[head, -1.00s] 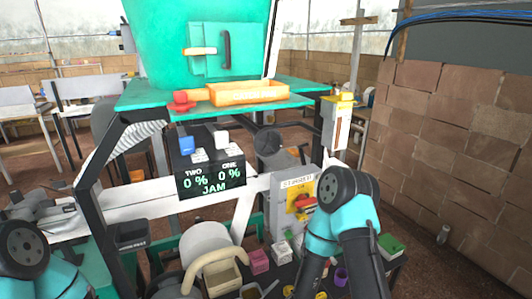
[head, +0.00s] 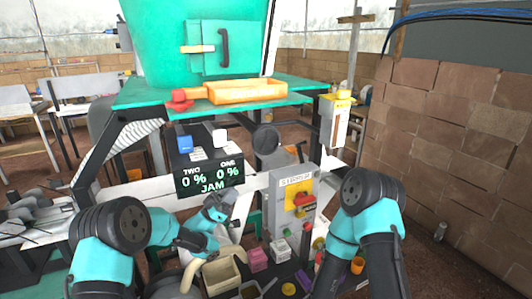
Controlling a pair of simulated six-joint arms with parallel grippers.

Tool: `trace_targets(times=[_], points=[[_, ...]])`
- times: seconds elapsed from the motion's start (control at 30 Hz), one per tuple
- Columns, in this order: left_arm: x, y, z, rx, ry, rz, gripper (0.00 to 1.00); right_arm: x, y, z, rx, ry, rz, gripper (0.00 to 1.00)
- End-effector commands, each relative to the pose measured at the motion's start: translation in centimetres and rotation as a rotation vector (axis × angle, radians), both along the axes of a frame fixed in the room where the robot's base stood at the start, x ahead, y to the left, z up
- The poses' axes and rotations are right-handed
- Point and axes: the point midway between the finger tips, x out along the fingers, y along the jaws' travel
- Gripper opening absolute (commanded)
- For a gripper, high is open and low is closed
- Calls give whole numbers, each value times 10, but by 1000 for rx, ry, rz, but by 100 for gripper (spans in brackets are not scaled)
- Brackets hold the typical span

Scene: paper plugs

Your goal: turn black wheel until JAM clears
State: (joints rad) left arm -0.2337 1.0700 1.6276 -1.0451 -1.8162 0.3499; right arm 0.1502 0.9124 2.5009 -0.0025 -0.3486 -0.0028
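A dark round disc (head: 267,139), which looks like the black wheel, sits behind the machine's frame, right of the display. The black display (head: 209,178) reads TWO 0 %, ONE 0 % and JAM. My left gripper (head: 229,199) is low in front of the machine, below the display and apart from the disc. It is small and partly merged with the pale parts behind it, so I cannot tell if its fingers are open or shut. My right arm stands at the right; its gripper does not show clearly.
A grey panel (head: 282,183) with a yellow plate and red knob stands between the arms. An orange tray (head: 247,91) lies on the green shelf above. Small bins, such as a pink one (head: 257,259), sit low in front. A brick wall (head: 449,150) bounds the right.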

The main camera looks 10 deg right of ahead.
Motion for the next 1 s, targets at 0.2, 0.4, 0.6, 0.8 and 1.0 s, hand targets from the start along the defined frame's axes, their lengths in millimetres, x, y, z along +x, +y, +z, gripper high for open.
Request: trace_targets(times=[0.2, 0.4, 0.6, 0.8, 1.0], points=[[0, 0, 0, 2, 1, 2, 34, 0, 0, 0, 0, 0, 0, 0], [2, -9, 9, 2, 0, 2, 34, 0, 0, 0, 0, 0, 0, 0], [6, -29, 30, 1, -1, 3, 34, 0, 0, 0, 0, 0, 0, 0], [10, -53, 54, 2, 0, 2, 34, 0, 0, 0, 0, 0, 0, 0], [15, -76, 78, 1, -1, 3, 34, 0, 0, 0, 0, 0, 0, 0]])
